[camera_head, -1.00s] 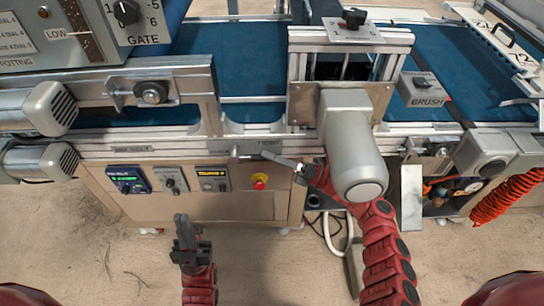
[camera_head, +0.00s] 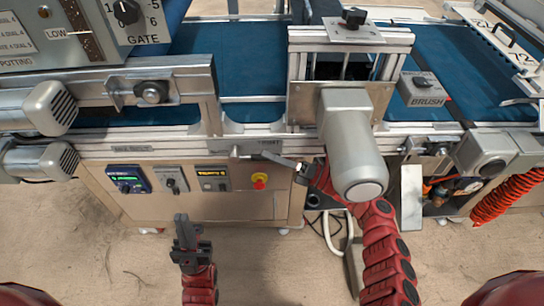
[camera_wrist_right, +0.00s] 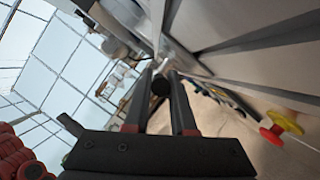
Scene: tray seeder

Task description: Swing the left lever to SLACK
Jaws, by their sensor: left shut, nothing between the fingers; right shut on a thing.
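The left lever shows as a small silver piece (camera_head: 238,153) at the front rail, beside a grey label plate (camera_head: 268,143) whose lettering is too small to read surely. My right gripper (camera_head: 266,155) reaches left to it from below the large grey motor and is shut on its knob. In the right wrist view the dark round knob (camera_wrist_right: 161,86) sits between the two fingertips. The fingers hide most of the lever in the head view. My left gripper (camera_head: 181,218) is shut and empty, pointing up in front of the cabinet, apart from the lever.
Below the rail are a control panel (camera_head: 168,180) and a red emergency button on yellow (camera_head: 260,180), which also shows in the right wrist view (camera_wrist_right: 272,134). Open floor lies around my left gripper.

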